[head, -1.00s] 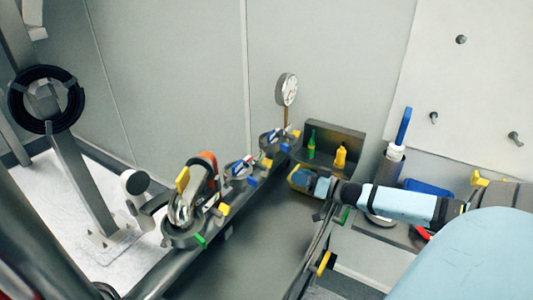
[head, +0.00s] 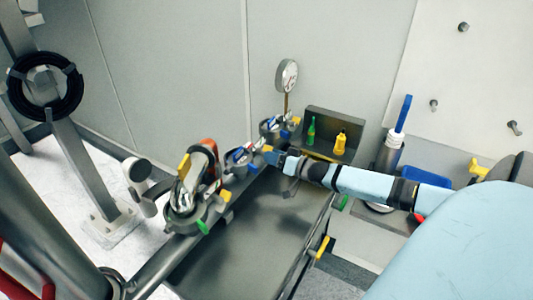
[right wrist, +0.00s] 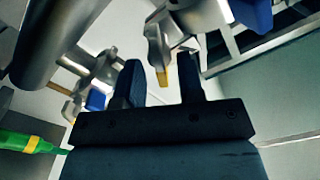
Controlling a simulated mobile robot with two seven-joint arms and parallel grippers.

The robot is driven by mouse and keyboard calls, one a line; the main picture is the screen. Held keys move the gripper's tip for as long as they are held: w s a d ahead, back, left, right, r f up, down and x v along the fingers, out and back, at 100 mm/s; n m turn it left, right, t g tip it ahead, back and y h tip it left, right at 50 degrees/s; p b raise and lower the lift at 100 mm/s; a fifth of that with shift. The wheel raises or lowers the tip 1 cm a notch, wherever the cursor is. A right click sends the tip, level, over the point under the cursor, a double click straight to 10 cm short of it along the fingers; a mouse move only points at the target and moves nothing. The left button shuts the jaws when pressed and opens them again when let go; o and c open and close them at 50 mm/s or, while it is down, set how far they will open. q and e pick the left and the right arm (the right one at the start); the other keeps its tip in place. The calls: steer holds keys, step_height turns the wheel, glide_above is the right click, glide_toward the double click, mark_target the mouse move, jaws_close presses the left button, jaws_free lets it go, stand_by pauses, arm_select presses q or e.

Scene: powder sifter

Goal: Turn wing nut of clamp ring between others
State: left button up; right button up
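Three clamp rings stand in a row along a pipe in the head view: a near one (head: 183,221), a middle one (head: 234,168) and a far one (head: 269,126). My right gripper (head: 270,156) is at the right side of the middle clamp ring. In the right wrist view, my right gripper (right wrist: 162,78) is open, with a finger on each side of a yellow-tipped wing nut (right wrist: 157,50). The wing nut shows between the fingertips; I cannot tell whether they touch it. My left gripper is not in view.
A gauge (head: 287,76) stands behind the far clamp ring. A grey bin top (head: 235,245) lies below the row. A green-and-yellow object (right wrist: 30,143) shows in the wrist view.

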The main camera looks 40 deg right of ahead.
steer(key=shift+x, duration=1.35)
jaws_close()
